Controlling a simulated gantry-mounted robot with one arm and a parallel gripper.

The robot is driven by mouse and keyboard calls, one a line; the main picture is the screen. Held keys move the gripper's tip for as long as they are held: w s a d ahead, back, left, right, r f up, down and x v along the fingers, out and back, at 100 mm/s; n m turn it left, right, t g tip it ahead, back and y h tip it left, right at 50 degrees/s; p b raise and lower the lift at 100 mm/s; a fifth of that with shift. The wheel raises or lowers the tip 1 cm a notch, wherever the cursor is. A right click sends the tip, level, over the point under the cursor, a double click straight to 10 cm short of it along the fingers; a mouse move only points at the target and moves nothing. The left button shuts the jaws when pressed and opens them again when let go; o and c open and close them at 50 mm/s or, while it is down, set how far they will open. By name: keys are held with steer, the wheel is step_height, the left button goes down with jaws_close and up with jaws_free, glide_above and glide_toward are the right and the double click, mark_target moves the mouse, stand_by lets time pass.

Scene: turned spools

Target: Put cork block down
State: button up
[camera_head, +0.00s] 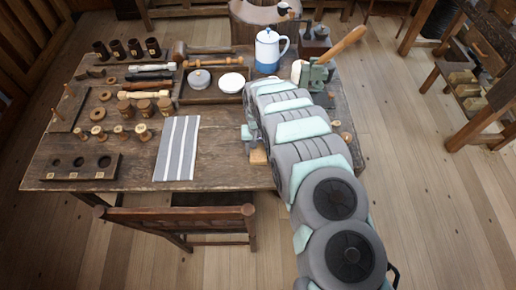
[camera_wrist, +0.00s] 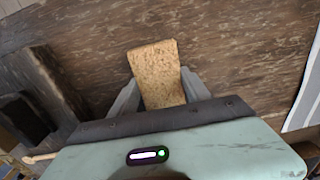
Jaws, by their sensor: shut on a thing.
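The cork block (camera_wrist: 155,62) is a tan, speckled rectangular piece between the two grey fingers of my gripper (camera_wrist: 158,84) in the wrist view. The fingers are shut on its sides, and its far end sticks out past them. In the head view the block (camera_head: 259,157) shows just below my gripper (camera_head: 256,146), over the front part of the wooden table (camera_head: 225,172). My arm hides part of the gripper there. I cannot tell whether the block touches the tabletop.
A striped grey cloth (camera_head: 177,148) lies left of the gripper, with bare tabletop between. A dark holed rack (camera_head: 81,167) and several spools stand further left. A blue-and-white pot (camera_head: 268,50) and a tray (camera_head: 211,96) are behind. A chair (camera_head: 183,220) stands in front.

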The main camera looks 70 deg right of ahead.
mark_target(258, 149)
steer(key=shift+d+r, duration=0.1)
steer(key=o, duration=1.2)
step_height(258, 149, up, 12)
steer(key=p, duration=0.1)
steer(key=shift+p, duration=0.35)
